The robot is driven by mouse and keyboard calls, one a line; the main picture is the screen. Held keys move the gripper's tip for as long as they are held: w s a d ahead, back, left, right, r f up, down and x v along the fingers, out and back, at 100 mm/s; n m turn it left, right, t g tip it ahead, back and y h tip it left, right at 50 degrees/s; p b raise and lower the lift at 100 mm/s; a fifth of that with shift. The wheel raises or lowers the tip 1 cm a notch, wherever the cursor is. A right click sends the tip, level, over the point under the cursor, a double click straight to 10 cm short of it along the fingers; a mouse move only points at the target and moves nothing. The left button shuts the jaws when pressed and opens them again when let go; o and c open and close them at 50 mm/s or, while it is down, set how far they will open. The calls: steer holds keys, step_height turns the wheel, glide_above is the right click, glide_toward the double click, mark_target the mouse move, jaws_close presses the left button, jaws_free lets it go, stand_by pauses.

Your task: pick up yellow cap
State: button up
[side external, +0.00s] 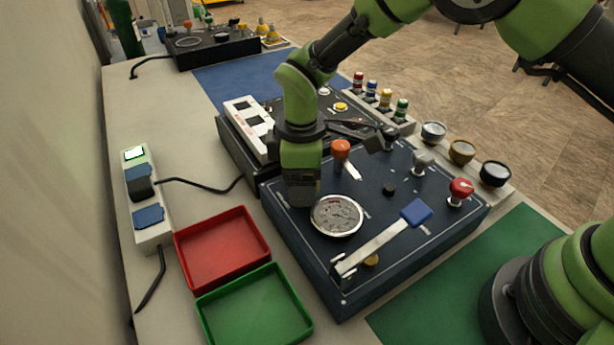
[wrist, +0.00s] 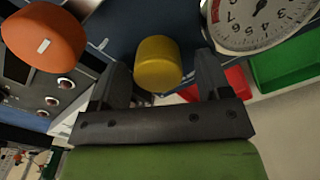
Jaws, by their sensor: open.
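The yellow cap (wrist: 158,63), a short rounded cylinder, shows in the wrist view on the dark blue panel (side external: 290,240), between the orange knob (wrist: 44,38) and the round gauge (wrist: 262,22). In that view it appears between the two fingers of my gripper (wrist: 163,78), with gaps on both sides; its exact depth relative to the fingertips is unclear. My gripper is open and empty. In the side view my gripper (side external: 303,193) points down at the panel's back left, beside the gauge (side external: 337,215), and hides the cap.
The orange knob (side external: 341,149) and a blue-handled lever (side external: 415,212) rise from the panel. A black panel (side external: 235,140) stands behind. A red tray (side external: 222,248) and a green tray (side external: 255,305) lie at the left. A green mat (side external: 535,255) has bare space at the right.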

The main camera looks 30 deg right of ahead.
steer(key=c, duration=1)
steer(key=r, duration=0.9)
steer(key=shift+s+d+r, duration=0.1)
steer(key=shift+d+r, duration=0.25)
steer(key=shift+d, duration=0.05)
steer(key=s+d, duration=0.2)
steer(key=d, duration=0.1)
steer(key=s+d, duration=0.5)
steer(key=d, duration=0.2)
steer(key=shift+s+f, duration=0.15)
steer(key=shift+s, duration=0.05)
